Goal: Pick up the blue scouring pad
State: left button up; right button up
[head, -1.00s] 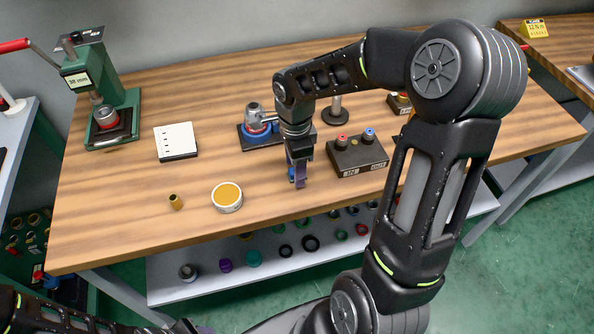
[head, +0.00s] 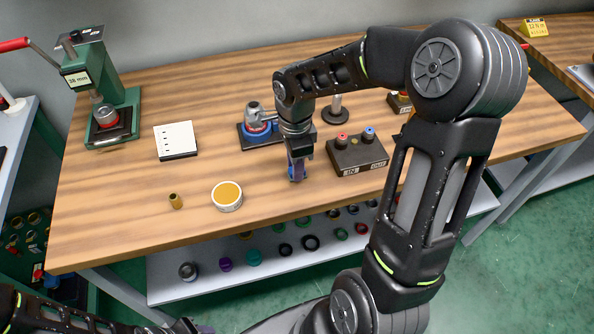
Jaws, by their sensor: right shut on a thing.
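My right gripper (head: 297,174) points down at the table near its front edge, left of the dark box with red and blue knobs. It is shut on the blue scouring pad (head: 297,171), of which only a small blue-violet part shows between and beside the fingers. The rest of the pad is hidden by the fingers. I cannot tell whether the pad touches the table.
A round tin (head: 227,196) and a small brass fitting (head: 175,201) stand left of the gripper. The knobbed box (head: 357,154) is close on the right. A blue-based vise (head: 258,130) stands behind. A white pad (head: 175,140) and green press (head: 112,100) are further left.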

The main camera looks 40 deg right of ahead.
grip_shut()
notch_tip(320, 180, up, 10)
jog(key=b, duration=0.1)
dwell(0.5)
